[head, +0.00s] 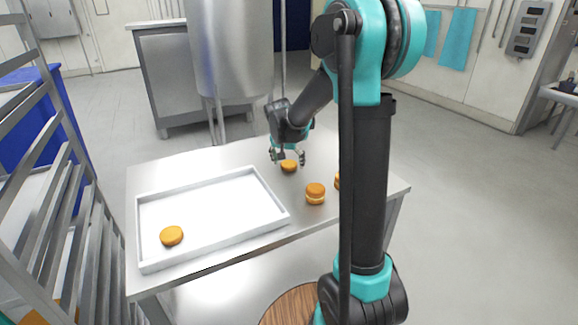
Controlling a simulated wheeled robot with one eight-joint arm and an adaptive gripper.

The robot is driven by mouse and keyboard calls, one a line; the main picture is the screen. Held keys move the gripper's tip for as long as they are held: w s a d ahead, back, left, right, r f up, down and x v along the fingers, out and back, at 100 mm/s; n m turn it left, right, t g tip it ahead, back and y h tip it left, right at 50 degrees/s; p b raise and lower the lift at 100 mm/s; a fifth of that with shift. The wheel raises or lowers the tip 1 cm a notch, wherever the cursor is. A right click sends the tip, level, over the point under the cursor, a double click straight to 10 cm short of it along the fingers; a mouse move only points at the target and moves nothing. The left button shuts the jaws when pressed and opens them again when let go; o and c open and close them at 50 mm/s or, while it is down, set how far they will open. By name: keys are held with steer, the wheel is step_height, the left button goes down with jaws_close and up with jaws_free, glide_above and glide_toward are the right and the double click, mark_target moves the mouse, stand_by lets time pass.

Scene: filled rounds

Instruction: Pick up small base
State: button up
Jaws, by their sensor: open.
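A small round orange-brown base (289,166) lies on the metal table, just below my gripper. My gripper (287,158) is open, its fingers pointing down at the far side of the table, with the base under and between the fingertips. I cannot tell whether the fingers touch it. A taller filled round (315,193), two orange-brown halves with a pale layer between, stands nearer on the table. Another orange-brown round (337,181) is mostly hidden behind my arm. A single round (171,235) lies in the white tray (284,217), near its front left corner.
The metal table (145,172) carries the tray on its left half. A metal rack (88,235) stands close at the left. A large steel vessel (230,50) and a steel cabinet (172,80) stand behind. Most of the tray is empty.

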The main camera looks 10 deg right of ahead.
steer(key=c, duration=0.9)
steer(key=shift+r, duration=0.1)
